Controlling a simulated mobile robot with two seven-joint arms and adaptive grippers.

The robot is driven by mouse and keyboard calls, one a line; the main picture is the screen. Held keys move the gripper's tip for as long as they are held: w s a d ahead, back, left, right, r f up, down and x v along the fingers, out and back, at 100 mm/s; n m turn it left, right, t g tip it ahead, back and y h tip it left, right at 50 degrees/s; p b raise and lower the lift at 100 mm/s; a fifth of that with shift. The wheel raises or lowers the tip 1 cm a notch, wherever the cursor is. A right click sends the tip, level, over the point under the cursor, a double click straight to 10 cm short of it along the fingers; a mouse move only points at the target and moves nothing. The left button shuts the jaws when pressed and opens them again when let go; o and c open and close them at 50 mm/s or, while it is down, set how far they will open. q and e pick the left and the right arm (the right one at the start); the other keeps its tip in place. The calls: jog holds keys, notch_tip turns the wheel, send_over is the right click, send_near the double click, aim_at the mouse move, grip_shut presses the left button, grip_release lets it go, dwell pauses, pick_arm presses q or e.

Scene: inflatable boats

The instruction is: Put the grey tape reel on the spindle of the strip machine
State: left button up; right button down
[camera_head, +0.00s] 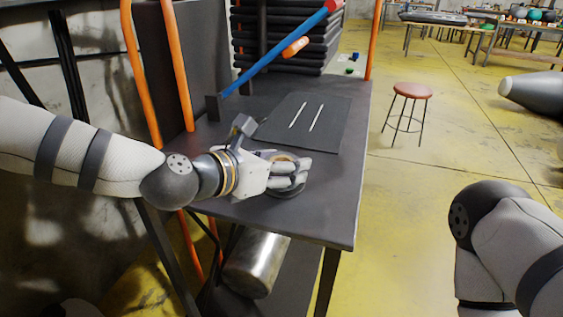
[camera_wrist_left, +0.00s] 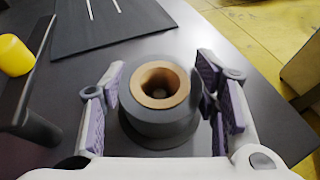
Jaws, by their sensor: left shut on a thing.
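The grey tape reel (camera_wrist_left: 160,110) has a tan core and lies flat, its hole facing up, on or just over a dark round base (camera_wrist_left: 160,140). A small pale spot shows inside the hole; I cannot tell whether it is the spindle top. My left gripper (camera_wrist_left: 162,100) has its fingers on both sides of the reel and is shut on it. In the head view, the left gripper (camera_head: 290,178) mostly hides the reel, with the tan core (camera_head: 283,158) showing. My right gripper is out of view. I cannot clearly make out the strip machine.
A dark mat (camera_head: 325,135) with two white strips lies behind the gripper on the table (camera_head: 335,205). Black stacked tubes (camera_head: 280,62) stand behind. A yellow object (camera_wrist_left: 14,55) is at left in the wrist view.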

pick_arm(q)
jog(key=shift+f, duration=0.2)
jog(key=o, duration=1.2)
jog(key=shift+r, duration=0.25)
jog(key=p+v, duration=0.1)
jog(key=v, duration=0.4)
jog(key=p+v, duration=0.1)
jog(key=v, duration=0.5)
jog(key=shift+r, duration=0.25)
jog(key=shift+s+a, duration=0.3)
jog(key=shift+s, duration=0.15)
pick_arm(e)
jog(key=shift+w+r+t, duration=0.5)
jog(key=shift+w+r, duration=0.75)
